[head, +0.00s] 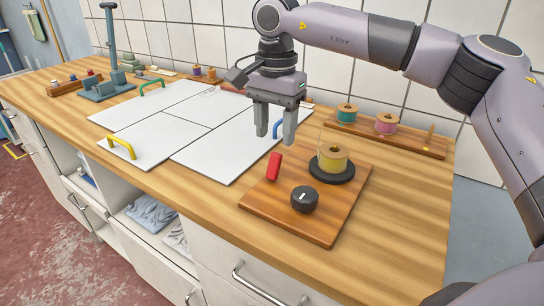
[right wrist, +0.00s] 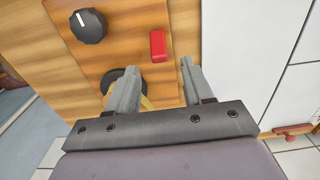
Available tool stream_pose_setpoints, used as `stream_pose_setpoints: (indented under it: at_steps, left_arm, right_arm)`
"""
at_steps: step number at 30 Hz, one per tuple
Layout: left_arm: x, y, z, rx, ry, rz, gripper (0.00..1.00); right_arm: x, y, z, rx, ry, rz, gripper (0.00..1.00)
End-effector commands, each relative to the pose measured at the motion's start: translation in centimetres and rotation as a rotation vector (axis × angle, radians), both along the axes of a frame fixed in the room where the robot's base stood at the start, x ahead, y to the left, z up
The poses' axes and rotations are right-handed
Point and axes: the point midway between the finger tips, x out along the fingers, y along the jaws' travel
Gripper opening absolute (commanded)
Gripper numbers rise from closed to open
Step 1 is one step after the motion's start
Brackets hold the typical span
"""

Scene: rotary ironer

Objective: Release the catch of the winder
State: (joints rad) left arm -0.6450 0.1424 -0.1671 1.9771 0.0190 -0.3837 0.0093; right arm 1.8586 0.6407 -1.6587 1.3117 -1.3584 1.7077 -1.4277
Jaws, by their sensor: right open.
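The winder is a wooden board (head: 268,212) on the front right of the worktop. It carries a red catch (head: 274,166) standing up and leaning slightly, a black knob (head: 304,199) with a white mark, and a yellow thread spool (head: 333,158) on a black disc (head: 325,174). My right gripper (head: 276,138) is open and empty, pointing down above and behind the red catch, apart from it. In the right wrist view the red catch (right wrist: 157,45) lies just beyond the open fingertips, and the knob (right wrist: 88,26) is further left. The spool is mostly hidden there by a finger. My left gripper is not in view.
White panels (head: 215,150) with yellow, green and blue handles lie left of the winder. A wooden rack (head: 395,137) with a teal spool (head: 347,113) and a pink spool (head: 387,123) stands behind it by the tiled wall. The worktop right of the winder is clear.

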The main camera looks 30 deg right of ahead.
Motion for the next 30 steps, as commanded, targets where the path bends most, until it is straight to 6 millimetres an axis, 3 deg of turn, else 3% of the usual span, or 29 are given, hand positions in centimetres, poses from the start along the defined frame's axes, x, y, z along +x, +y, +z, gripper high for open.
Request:
stream_pose_setpoints:
  at_steps: [4,15,26,28,30]
  left_arm:
    - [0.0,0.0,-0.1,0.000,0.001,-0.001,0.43]
    - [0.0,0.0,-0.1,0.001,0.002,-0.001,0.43]
    - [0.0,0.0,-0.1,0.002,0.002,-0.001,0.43]
    - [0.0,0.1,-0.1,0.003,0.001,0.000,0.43]
    - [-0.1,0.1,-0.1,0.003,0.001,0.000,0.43]
  right_arm:
    - [0.0,-0.5,-0.8,-0.016,-0.002,-0.002,0.51]
    - [0.0,-0.4,-6.0,-0.012,-0.003,-0.002,0.51]
    - [0.0,-0.4,-6.8,-0.011,-0.004,-0.003,0.51]
    - [0.0,-0.4,-6.8,-0.011,-0.004,-0.003,0.35]
    - [0.0,-0.4,-6.8,-0.011,-0.004,-0.003,0.12]
